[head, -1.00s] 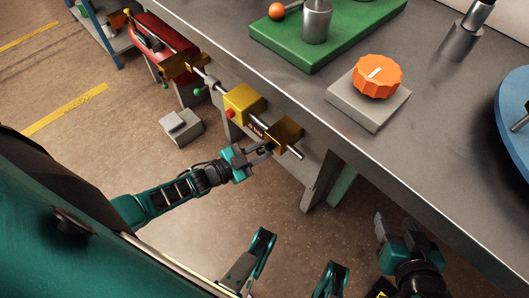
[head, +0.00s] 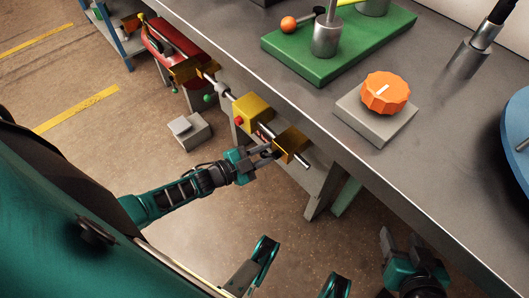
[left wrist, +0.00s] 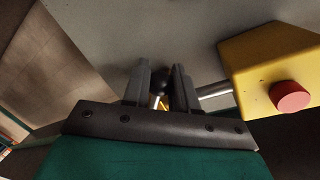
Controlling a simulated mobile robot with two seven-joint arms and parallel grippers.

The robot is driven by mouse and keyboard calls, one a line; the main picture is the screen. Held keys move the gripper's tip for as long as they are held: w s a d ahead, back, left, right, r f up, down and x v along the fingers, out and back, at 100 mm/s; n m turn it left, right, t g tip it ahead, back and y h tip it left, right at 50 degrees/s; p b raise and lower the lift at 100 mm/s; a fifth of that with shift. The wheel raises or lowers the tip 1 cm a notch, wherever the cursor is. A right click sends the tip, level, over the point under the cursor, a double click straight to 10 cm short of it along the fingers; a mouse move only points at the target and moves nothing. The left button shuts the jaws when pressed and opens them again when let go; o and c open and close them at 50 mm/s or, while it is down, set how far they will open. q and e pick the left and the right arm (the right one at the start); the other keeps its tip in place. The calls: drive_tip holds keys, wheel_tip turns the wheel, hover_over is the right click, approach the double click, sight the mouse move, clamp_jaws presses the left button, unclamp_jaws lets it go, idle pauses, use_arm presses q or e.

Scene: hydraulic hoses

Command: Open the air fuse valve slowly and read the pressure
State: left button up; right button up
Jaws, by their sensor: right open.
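A pipe with a yellow box (head: 252,108) and a gold block (head: 291,144) runs along the bench's front side. The box bears a red button, also clear in the left wrist view (left wrist: 289,97). I cannot tell which fitting is the air fuse valve. My left gripper (head: 270,150) is at the gold block. In the left wrist view its fingers (left wrist: 161,84) close around a small black knob (left wrist: 160,79), which fills the gap between them. My right gripper (head: 398,243) is open and empty, low beside the bench. No readable pressure gauge shows.
The grey bench (head: 225,35) carries an orange dial (head: 386,93) on a grey block, a green plate (head: 330,62) with metal cylinders and an orange ball, and a blue disc (head: 516,135). A red tank (head: 168,42) and a grey box (head: 190,130) are behind.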

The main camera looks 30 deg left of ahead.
use_arm(q)
drive_tip(key=o, duration=0.4)
drive_tip(key=p+v, duration=0.2)
drive_tip(key=v, duration=1.1)
drive_tip(key=shift+w+f+p, duration=0.1)
drive_tip(key=shift+p, duration=0.2)
drive_tip(key=shift+a, duration=0.1)
